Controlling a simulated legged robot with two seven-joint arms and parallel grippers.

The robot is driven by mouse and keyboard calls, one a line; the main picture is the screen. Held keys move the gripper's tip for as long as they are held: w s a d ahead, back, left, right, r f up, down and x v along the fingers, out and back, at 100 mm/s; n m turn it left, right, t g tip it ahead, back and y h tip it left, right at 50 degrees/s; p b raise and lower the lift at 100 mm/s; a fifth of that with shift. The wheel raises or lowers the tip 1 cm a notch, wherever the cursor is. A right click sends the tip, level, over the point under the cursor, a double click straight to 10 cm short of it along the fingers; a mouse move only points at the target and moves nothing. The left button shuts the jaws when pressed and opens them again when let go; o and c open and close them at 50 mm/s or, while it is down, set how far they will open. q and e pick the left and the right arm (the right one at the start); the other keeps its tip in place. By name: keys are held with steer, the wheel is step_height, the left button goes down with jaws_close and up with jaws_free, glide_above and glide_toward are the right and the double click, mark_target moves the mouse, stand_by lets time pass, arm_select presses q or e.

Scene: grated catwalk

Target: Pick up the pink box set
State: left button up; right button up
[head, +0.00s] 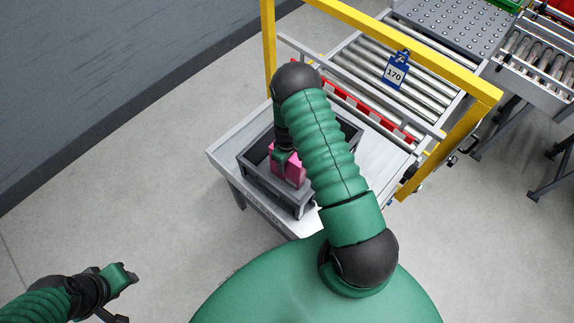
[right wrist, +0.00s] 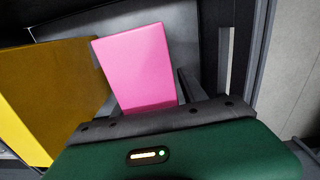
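The pink box (head: 292,174) is inside a dark grey tote (head: 268,184) on a grey table; my arm partly covers it. My right gripper (head: 283,158) points down into the tote at the box. In the right wrist view the pink box (right wrist: 138,65) stands between the two fingers of my right gripper (right wrist: 148,92). Narrow dark gaps seem to separate the fingers from the box sides. The lower end of the box is hidden by the gripper. My left gripper (head: 122,276) is at the lower left, far from the tote; its fingers are unclear.
A yellow surface (right wrist: 55,85) lies just left of the pink box. A yellow frame (head: 269,50) and a roller conveyor (head: 370,62) with a blue 170 tag (head: 397,70) stand behind the table (head: 222,160). The floor left of the table is clear.

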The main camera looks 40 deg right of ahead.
steer(key=shift+s+a+r, duration=0.1)
steer(key=shift+s+a, duration=0.05)
steer(key=shift+a, duration=0.05)
steer(key=c, duration=0.5)
steer(key=shift+d, duration=0.25)
steer(key=c, duration=0.5)
steer(key=shift+d, duration=0.2)
